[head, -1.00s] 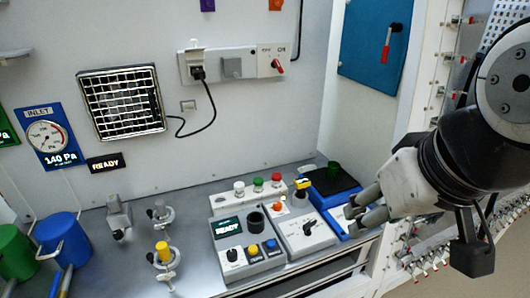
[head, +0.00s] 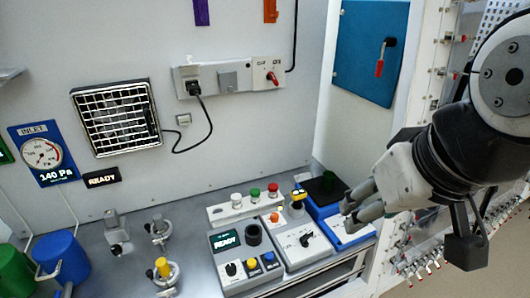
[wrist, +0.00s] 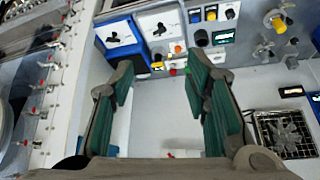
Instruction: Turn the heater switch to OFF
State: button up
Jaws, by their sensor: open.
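In the head view a wall strip carries a rotary switch with a red handle (head: 272,78), with small marks above it that look like OFF and ON. Its handle tilts toward lower right. I cannot read a heater label on it. A white box with a black rotary knob (head: 306,239) stands on the bench; its marks are too small to read. My gripper (head: 352,207) is open and empty, in front of the blue box (head: 348,239), below and right of the wall switch. In the wrist view my gripper (wrist: 160,78) has its green-padded fingers apart.
A plugged-in cord (head: 210,130) hangs from the strip beside a fan grille (head: 116,117). A box with a READY screen (head: 225,241), a row of coloured buttons (head: 255,194) and clamps stand on the bench. A blue door with a red handle (head: 374,50) is at upper right.

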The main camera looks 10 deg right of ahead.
jog(key=s+r+p, duration=0.4)
jog(key=s+r, duration=0.1)
jog(key=s, duration=0.1)
jog(key=shift+s+r, duration=0.35)
jog(key=shift+r, duration=0.05)
jog(key=shift+w+f, duration=0.15)
jog(key=shift+w, duration=0.2)
jog(key=c, duration=0.3)
jog(key=m+g+b, duration=0.4)
jog(key=m+g, duration=0.2)
jog(key=m, duration=0.6)
send_over(302, 238)
notch_tip(302, 238, down, 22)
notch_tip(302, 238, down, 14)
jog(key=shift+r, duration=0.1)
grip_shut()
